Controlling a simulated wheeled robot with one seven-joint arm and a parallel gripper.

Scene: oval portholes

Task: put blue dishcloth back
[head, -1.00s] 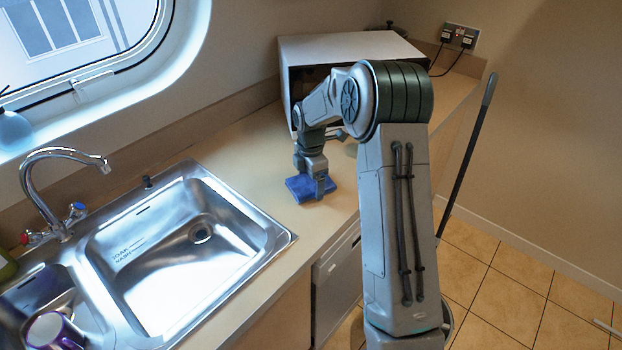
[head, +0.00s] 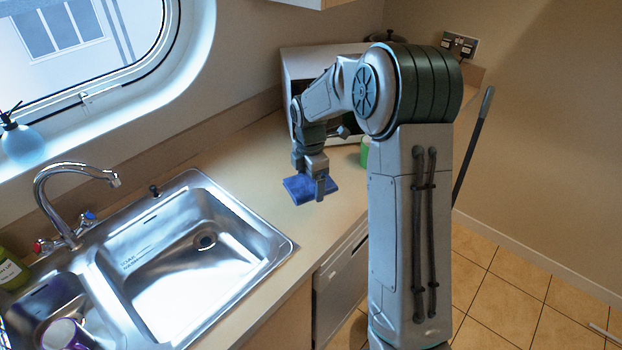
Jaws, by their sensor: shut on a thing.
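The blue dishcloth (head: 298,190) is a folded blue pad in the head view, at the right of the sink over the worktop. My gripper (head: 314,188) points down and is shut on the dishcloth, with one finger showing in front of it. The cloth looks slightly tilted. I cannot tell for sure how far it is above the worktop. My arm hides part of the counter behind it.
The steel sink (head: 190,250) with its tap (head: 75,190) lies at the left. A microwave-like white box (head: 300,62) stands behind my arm. A green item (head: 365,152) stands beside my arm. A purple mug (head: 68,335) is in the small basin. Worktop (head: 250,165) beside the cloth is clear.

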